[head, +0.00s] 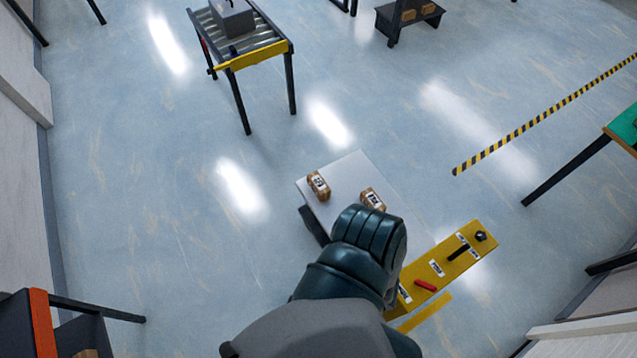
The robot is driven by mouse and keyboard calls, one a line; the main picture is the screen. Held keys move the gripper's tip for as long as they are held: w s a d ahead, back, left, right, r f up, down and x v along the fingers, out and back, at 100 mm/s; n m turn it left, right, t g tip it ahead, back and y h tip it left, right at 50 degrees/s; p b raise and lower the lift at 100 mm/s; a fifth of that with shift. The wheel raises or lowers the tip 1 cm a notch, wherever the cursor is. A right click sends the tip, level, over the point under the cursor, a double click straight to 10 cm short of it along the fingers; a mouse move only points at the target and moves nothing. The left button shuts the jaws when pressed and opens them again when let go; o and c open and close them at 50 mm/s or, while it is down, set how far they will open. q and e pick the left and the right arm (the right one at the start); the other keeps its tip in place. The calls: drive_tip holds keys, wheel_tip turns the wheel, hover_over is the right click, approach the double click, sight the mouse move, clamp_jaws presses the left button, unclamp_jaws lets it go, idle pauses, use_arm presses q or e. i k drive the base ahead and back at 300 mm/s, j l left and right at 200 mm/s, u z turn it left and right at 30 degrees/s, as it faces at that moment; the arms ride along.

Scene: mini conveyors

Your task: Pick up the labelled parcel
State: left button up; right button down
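Two small brown parcels lie on a pale, low tabletop (345,172) in the head view. The left parcel (318,185) has a white label with dark marks and lies near the left edge. The right parcel (372,200) also has a white label with dark print and lies just beyond a dark teal part of my own arm. That arm part rises from the bottom middle and hides much of the near tabletop. I cannot make out fingers of either gripper, and neither parcel is visibly held.
A yellow panel (462,262) with a red handle and black knob adjoins the tabletop on the right. A roller conveyor (250,47) bearing a grey box (232,18) stands at upper left. A striped floor line (545,118) runs right. Floor between is clear.

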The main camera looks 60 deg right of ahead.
sight(368, 198)
drive_tip(key=k+j, duration=0.1)
drive_tip(key=j, duration=0.7)
drive_tip(key=l+z, duration=0.1)
drive_tip(key=z, duration=1.9)
drive_tip(key=i+l+z, duration=0.1)
drive_tip(key=i+z, duration=0.15)
drive_tip(key=z, duration=0.15)
drive_tip(key=i+z, duration=0.2)
drive_tip(key=z, duration=0.15)
